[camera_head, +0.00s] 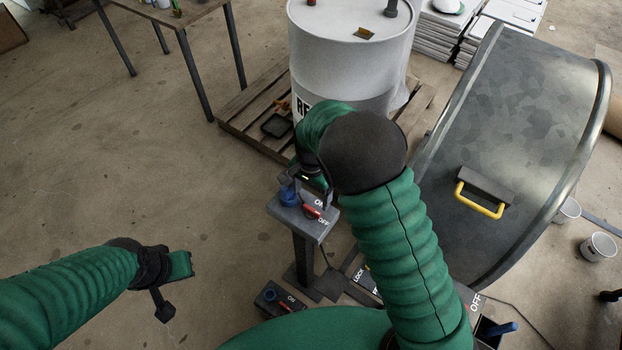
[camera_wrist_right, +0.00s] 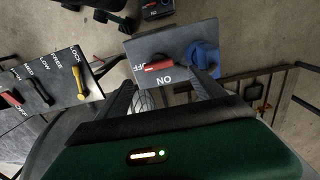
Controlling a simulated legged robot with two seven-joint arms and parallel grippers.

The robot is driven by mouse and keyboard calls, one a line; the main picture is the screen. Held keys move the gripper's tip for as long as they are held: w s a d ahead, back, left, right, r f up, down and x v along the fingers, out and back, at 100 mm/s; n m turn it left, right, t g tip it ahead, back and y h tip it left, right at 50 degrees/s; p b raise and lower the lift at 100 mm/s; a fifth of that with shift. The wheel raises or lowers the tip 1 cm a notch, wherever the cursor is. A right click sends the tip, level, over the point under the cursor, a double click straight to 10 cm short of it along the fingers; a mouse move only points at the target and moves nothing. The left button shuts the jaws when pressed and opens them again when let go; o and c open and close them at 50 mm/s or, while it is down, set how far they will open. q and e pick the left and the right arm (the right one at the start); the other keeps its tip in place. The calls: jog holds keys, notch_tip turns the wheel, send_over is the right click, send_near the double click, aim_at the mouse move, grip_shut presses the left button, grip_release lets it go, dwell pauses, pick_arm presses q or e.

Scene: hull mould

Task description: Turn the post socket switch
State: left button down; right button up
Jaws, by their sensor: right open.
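The post socket (camera_head: 290,213) is a grey plate on a dark post, with ON and OFF labels, a red switch handle (camera_head: 312,212) and a blue socket part (camera_head: 289,195). In the right wrist view, the plate (camera_wrist_right: 140,47) shows the red handle (camera_wrist_right: 158,65) lying sideways between the labels, its end by OFF, and the blue part (camera_wrist_right: 204,56) to its right. My right gripper (camera_head: 312,190) is open above the plate, its fingers (camera_wrist_right: 165,88) apart with the handle between and beyond them. My left gripper (camera_head: 172,288) hangs at lower left over the floor; its finger gap is unclear.
A white drum (camera_head: 340,60) stands on a wooden pallet (camera_head: 245,118) behind the post. A large metal mould (camera_head: 530,120) with a yellow handle (camera_head: 480,200) is at right. Another switch box (camera_head: 280,298) sits below the post. A lever panel (camera_wrist_right: 50,85) is left in the wrist view.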

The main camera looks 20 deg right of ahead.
notch_tip(320, 180, up, 9)
jog(key=shift+r, duration=0.15)
dwell(0.4)
jog(key=s+d+f+n+t, duration=0.1)
jog(key=s+d+n, duration=0.1)
jog(key=s+n, duration=0.3)
jog(key=s+d+f+n+t, duration=0.1)
jog(key=s+d+n, duration=0.2)
jog(key=s, duration=0.7)
jog(key=n, duration=0.2)
jog(key=shift+n+t, duration=0.3)
jog(key=shift+s+d, duration=0.1)
jog(key=shift+s, duration=0.05)
dwell(0.6)
